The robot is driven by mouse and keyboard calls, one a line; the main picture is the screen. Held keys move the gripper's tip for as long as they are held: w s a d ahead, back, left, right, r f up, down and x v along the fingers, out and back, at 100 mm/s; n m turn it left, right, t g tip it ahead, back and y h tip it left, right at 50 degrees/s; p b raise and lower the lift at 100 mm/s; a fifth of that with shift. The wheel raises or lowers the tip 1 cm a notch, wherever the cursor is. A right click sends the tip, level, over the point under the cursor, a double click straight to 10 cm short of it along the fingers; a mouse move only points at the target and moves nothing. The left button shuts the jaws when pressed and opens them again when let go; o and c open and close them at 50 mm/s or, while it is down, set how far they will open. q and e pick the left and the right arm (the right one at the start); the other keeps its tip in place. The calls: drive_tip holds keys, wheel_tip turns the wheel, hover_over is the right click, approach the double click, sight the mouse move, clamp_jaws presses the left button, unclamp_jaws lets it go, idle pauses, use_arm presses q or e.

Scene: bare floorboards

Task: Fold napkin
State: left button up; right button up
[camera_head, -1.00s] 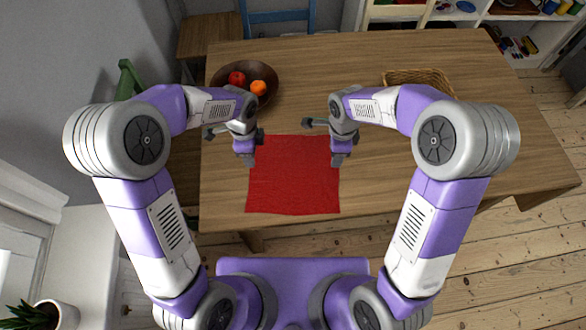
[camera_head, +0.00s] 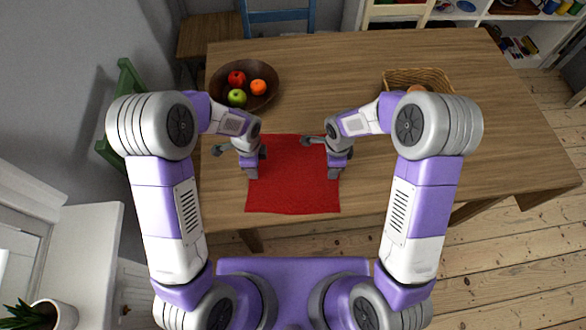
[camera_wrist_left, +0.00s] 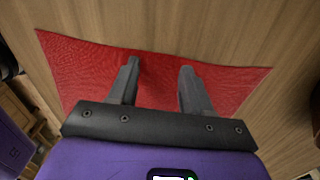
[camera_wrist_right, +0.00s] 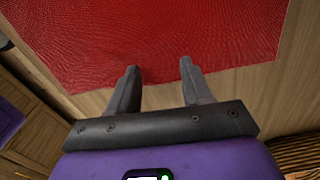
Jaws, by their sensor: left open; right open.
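A red napkin (camera_head: 292,185) lies flat and spread out on the wooden table near its front edge. My left gripper (camera_head: 251,175) is over the napkin's left edge, with its fingers apart and nothing between them. In the left wrist view, the napkin (camera_wrist_left: 155,75) lies under the open fingers (camera_wrist_left: 157,68). My right gripper (camera_head: 334,175) is over the napkin's right edge, also open and empty. In the right wrist view, its fingertips (camera_wrist_right: 158,66) are at the napkin's edge, with red cloth (camera_wrist_right: 150,35) beyond them. I cannot tell whether the fingers touch the cloth.
A brown bowl (camera_head: 221,76) with apples and an orange stands at the back left of the table (camera_head: 330,70). A wicker basket (camera_head: 405,76) stands at the back right, partly behind my right arm. The table's right side is clear.

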use_arm(q)
drive_tip(key=shift+f, duration=0.2)
drive_tip(key=shift+c, duration=0.2)
use_arm(e)
drive_tip(key=shift+f, duration=0.15)
drive_tip(key=shift+c, duration=0.2)
use_arm(q)
clamp_jaws()
use_arm(e)
clamp_jaws()
